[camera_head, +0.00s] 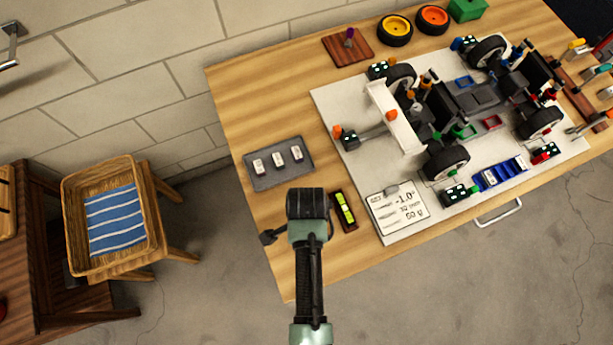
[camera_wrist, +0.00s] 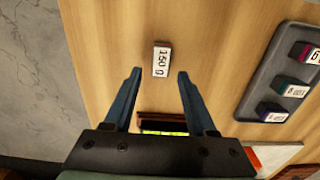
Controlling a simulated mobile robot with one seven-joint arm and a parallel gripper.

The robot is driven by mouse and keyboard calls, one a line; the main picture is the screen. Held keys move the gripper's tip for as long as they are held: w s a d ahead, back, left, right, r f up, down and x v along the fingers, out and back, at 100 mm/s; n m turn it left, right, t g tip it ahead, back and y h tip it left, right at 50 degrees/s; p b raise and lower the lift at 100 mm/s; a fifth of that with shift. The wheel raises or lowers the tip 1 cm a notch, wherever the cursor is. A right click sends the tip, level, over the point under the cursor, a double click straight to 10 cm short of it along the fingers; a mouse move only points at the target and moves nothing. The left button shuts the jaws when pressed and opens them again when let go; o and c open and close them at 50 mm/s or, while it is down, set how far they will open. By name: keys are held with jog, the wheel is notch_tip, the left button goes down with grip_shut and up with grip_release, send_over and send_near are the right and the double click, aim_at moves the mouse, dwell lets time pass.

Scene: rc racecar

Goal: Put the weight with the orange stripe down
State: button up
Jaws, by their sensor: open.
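A small weight (camera_wrist: 161,60) with a white "150 g" label lies on the bare wooden tabletop in the wrist view. A narrow brownish-orange band shows along its top edge. My gripper (camera_wrist: 159,75) is open, its blue fingers on either side of the weight's line, with the weight just past the fingertips and a gap on both sides. I cannot tell the height of the fingers above the table. In the head view my gripper (camera_head: 307,203) is over the table's near left part; its fingertips and this weight are hidden there.
A race car chassis (camera_head: 470,98) stands on the white board (camera_head: 336,106). Bare tabletop surrounds the weight.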

notch_tip(320, 180, up, 11)
jog(key=w+r+n+t, duration=0.4)
jog(key=w+r+t, duration=0.4)
jog(key=w+r, duration=0.8)
jog(key=w+r+n+t, duration=0.1)
jog(key=w+r+t, duration=0.2)
jog(key=r, duration=0.4)
jog(key=w+r+n+t, duration=0.2)
jog(key=w+r, duration=0.1)
jog(key=r, duration=0.5)
notch_tip(320, 180, up, 17)
jog(key=s+n+t, duration=0.1)
jog(key=n+t, duration=0.2)
jog(key=t, duration=0.3)
jog(key=s+r+n+t, duration=0.2)
jog(key=s+r+t, duration=0.2)
jog(key=r, duration=0.6)
jog(key=s+a+r+n+t, duration=0.1)
jog(key=s+r+t, duration=0.3)
jog(key=s+r, duration=0.4)
notch_tip(320, 180, up, 3)
jog(key=shift+a+f+n+p, duration=0.2)
jog(key=shift+n+p, duration=0.25)
jog(key=shift+n, duration=0.25)
jog(key=shift+s, duration=0.1)
